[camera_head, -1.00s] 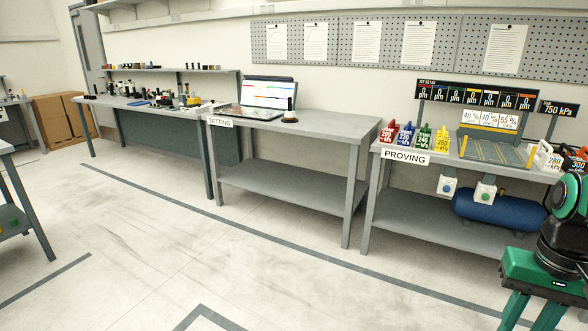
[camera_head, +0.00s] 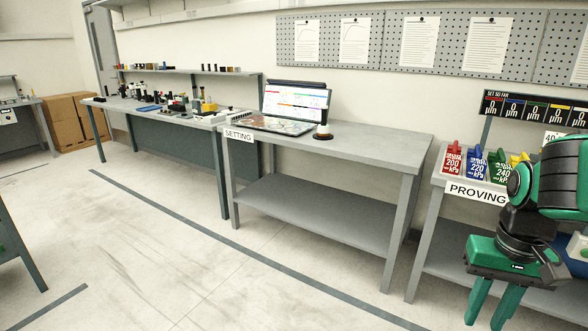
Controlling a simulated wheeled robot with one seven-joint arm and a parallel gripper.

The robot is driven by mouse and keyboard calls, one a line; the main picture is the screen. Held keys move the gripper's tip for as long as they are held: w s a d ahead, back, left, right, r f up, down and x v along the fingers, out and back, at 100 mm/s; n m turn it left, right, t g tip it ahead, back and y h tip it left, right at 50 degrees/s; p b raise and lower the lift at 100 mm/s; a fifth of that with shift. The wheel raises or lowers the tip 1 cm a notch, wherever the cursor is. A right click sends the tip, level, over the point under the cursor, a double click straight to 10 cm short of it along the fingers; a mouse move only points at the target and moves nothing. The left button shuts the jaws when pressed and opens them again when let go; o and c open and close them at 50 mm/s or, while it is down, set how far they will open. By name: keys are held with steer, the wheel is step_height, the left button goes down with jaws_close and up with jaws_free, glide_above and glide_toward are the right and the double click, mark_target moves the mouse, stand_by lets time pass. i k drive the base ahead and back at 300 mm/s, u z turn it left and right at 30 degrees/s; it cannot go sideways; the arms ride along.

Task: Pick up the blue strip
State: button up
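A small flat blue piece (camera_head: 150,108) lies on the far-left bench in the head view. It may be the blue strip, but it is too small to tell for sure. My gripper (camera_head: 486,315) hangs at the lower right with its green fingers pointing down. The fingers are apart with nothing seen between them. It is in front of the PROVING bench, far from the blue piece.
The SETTING bench (camera_head: 375,148) stands mid-view, with a laptop (camera_head: 295,105) on it. The PROVING bench (camera_head: 437,185) at right holds red, blue and green kPa blocks. Cardboard boxes (camera_head: 68,120) stand far left. The floor (camera_head: 170,250) in front is clear.

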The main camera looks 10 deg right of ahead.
mark_target(476, 167)
steer(key=z, duration=0.3)
steer(key=i, duration=1.3)
steer(key=z, duration=1.15)
steer(key=i, duration=0.9)
steer(key=z, duration=0.6)
steer(key=i, duration=0.5)
steer(key=u, duration=0.1)
